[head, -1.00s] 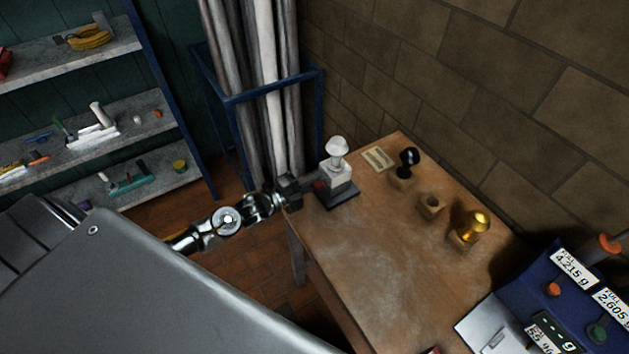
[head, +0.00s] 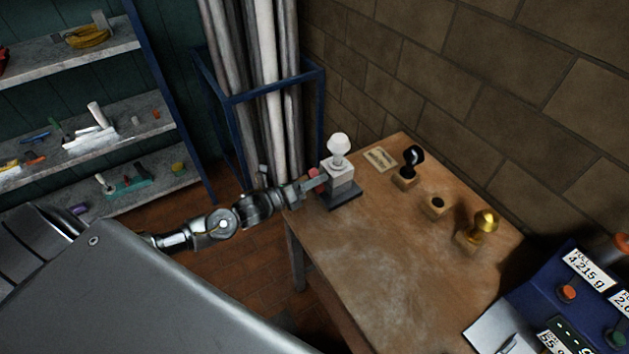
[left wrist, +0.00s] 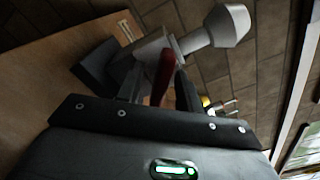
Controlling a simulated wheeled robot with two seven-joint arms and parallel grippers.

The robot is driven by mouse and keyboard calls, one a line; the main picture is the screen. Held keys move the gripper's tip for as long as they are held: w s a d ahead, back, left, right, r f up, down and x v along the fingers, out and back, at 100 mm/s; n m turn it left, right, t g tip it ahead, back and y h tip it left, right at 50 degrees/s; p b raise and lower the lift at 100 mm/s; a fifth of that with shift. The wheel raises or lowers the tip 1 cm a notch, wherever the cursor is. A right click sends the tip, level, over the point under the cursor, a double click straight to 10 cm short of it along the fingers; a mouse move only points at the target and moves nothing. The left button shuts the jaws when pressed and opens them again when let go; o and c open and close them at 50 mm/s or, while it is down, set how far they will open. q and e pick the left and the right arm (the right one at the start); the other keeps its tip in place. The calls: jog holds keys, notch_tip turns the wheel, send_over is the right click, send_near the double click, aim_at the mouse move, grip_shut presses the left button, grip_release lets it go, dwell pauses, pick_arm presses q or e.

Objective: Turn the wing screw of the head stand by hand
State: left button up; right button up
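The head stand (head: 339,176) is a pale block on a dark base with a white knobbed head on top, at the table's far left corner. Its red wing screw (head: 313,173) shows on the stand's left side. My left gripper (head: 318,183) reaches it from the left. In the left wrist view the red wing (left wrist: 163,75) lies between the two fingers (left wrist: 160,88), with a narrow gap beside it; the fingers look open around it. The stand (left wrist: 150,47) appears tilted there. The fingertips' contact is partly hidden. My right gripper is not in view.
On the wooden table (head: 370,245) stand a black-handled stamp (head: 411,163), a small wooden block (head: 436,206) and a brass knob piece (head: 482,225). A card (head: 380,159) lies behind. A blue scale unit (head: 575,290) is at the right. The table's front middle is clear.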

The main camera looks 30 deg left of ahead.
pick_arm(q)
jog(key=shift+p+v, duration=0.55)
jog(key=shift+v, duration=1.95)
